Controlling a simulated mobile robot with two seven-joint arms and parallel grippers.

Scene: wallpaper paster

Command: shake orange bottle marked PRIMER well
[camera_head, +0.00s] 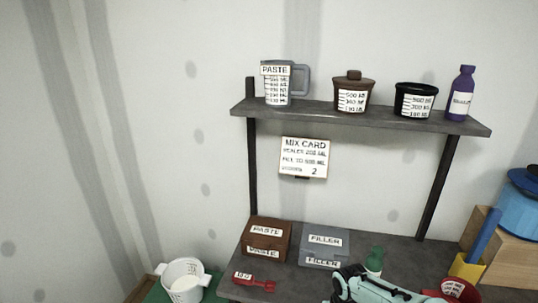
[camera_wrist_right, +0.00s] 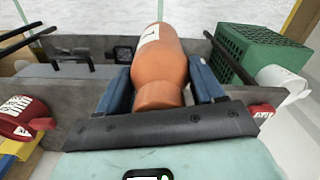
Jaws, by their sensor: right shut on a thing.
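The orange bottle (camera_wrist_right: 158,62) fills the middle of the right wrist view, with a white label partly visible near its far end. The label's wording cannot be read. My right gripper (camera_wrist_right: 161,72) is shut on the bottle, with one blue finger on each side of it. In the head view my mint-coloured arm shows at the bottom edge over the bench, and the orange bottle is not visible there. My left gripper is not in view.
A shelf (camera_head: 350,117) holds a PASTE jug (camera_head: 276,84), two pots and a purple bottle (camera_head: 461,93). On the bench are a PASTE box (camera_head: 267,238), a FILLER box (camera_head: 324,245), a green bottle (camera_head: 374,261) and a red scoop (camera_head: 254,280). A white bucket (camera_head: 183,278) stands left.

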